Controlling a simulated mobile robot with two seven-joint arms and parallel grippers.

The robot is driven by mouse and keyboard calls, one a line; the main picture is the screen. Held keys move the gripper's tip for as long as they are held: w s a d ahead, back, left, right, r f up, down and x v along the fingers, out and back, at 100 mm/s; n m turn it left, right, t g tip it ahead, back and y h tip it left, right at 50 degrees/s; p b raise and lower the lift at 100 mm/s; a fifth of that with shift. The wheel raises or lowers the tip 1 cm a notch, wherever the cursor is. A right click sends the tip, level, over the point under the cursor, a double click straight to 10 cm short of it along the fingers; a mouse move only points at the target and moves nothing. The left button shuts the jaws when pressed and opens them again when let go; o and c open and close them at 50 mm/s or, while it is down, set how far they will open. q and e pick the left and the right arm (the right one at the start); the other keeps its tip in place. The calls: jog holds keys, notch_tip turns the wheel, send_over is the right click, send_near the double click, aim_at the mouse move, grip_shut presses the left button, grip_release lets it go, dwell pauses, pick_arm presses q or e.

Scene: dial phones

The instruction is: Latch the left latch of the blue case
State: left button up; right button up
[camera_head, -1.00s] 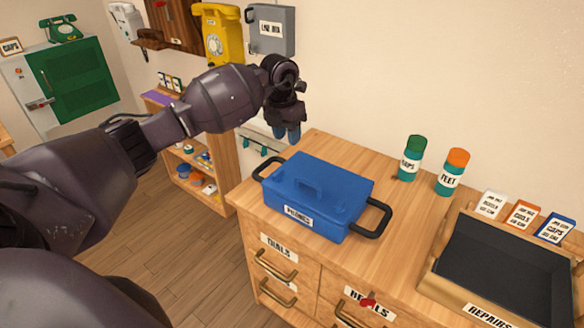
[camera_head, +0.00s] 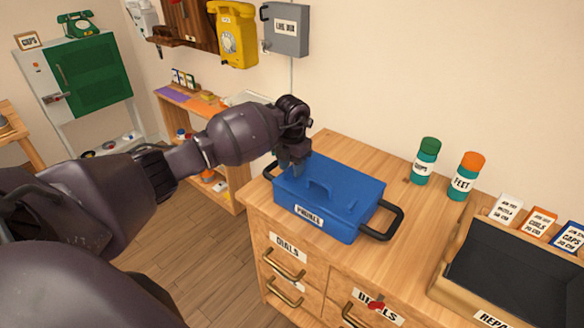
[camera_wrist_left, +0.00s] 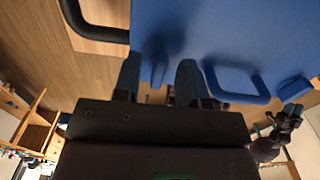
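The blue case (camera_head: 322,205), labelled "PHONES", sits on the wooden cabinet top with its lid down. My left gripper (camera_head: 290,168) points down at the case's left end. In the left wrist view its two fingers (camera_wrist_left: 158,82) are apart, over the case's edge. A small blue tab, apparently the left latch (camera_wrist_left: 158,66), shows between them with no clear contact. The lid handle (camera_wrist_left: 235,84) lies right of the fingers. At the wrist view's right edge, a dark gripper with bluish tips (camera_wrist_left: 290,117) appears to be my right one; its opening is unclear.
Black handles (camera_head: 385,222) stick out from the case's ends. Green-capped (camera_head: 425,162) and orange-capped (camera_head: 466,177) canisters stand behind to the right. A dark-lined repairs tray (camera_head: 505,268) lies at right, with small cards behind it. Cabinet top between case and tray is clear.

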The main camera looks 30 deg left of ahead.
pick_arm(q)
jog(key=shift+f, duration=0.3)
pick_arm(e)
jog(key=shift+w, duration=0.1)
jog(key=shift+w, duration=0.1)
pick_arm(q)
grip_shut()
pick_arm(e)
jog(key=shift+w+r, duration=0.15)
jog(key=shift+w, duration=0.1)
